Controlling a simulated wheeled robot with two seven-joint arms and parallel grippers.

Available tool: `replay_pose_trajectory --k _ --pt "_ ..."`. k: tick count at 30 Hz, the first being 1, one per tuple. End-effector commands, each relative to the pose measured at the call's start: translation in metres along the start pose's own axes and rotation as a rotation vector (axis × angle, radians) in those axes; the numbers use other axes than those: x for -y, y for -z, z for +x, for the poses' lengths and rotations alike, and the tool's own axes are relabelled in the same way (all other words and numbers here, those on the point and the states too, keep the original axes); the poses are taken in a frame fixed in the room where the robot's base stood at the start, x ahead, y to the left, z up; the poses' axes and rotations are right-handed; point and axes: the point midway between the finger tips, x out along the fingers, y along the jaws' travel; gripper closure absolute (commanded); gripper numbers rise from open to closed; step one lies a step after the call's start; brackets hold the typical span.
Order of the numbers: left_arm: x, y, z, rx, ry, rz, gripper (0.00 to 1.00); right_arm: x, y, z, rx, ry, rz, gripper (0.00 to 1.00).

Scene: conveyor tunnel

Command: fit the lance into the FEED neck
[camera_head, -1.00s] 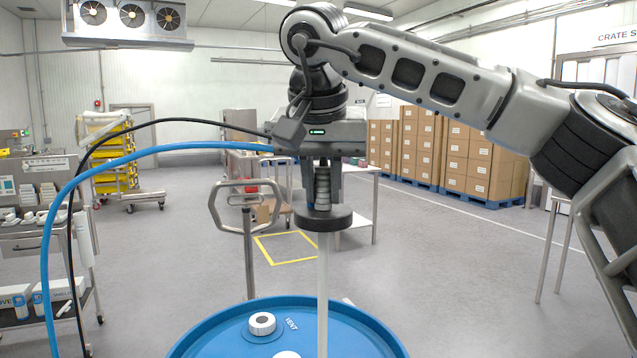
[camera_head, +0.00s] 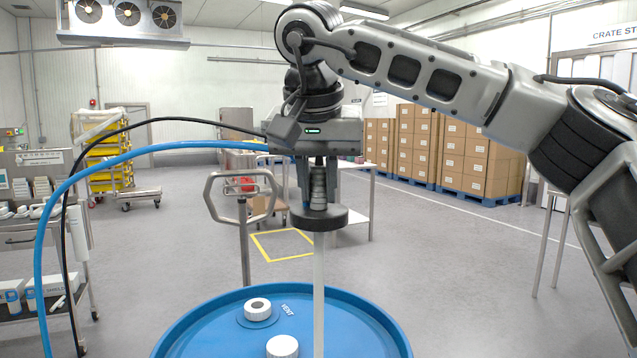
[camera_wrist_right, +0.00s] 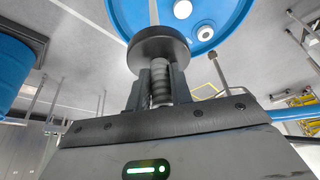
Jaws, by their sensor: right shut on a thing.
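My right gripper (camera_head: 318,188) is shut on the grey ribbed top of the lance and holds it upright. The lance has a wide black collar (camera_head: 318,217) and a pale straight tube (camera_head: 318,275). The tube runs down in front of the blue drum (camera_head: 205,318); its lower end is out of frame. A white cap (camera_head: 257,306) marked VENT and a second white cap (camera_head: 283,346) are on the drum lid. I see no FEED label. My left gripper is not in view.
A blue hose (camera_head: 95,178) and a black cable (camera_head: 100,150) arch from near the right gripper to the left. A grey looped handle (camera_head: 243,200) stands behind the drum. A steel trolley (camera_head: 45,240) is at left, stacked cartons (camera_head: 470,155) at back right.

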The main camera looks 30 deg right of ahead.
Motion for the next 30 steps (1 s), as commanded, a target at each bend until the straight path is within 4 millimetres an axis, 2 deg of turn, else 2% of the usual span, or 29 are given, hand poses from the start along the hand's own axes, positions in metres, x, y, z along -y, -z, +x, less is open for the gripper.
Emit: replay_pose_trajectory --k 16,23,30 --pt "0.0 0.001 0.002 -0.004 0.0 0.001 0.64 0.0 -0.006 0.001 -0.001 0.001 0.001 1.0" --pt "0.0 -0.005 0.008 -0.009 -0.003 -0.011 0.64 0.0 -0.013 0.016 0.0 0.001 0.0 1.0" --pt "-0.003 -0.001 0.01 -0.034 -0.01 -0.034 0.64 0.0 -0.019 0.031 -0.001 0.001 0.0 1.0"
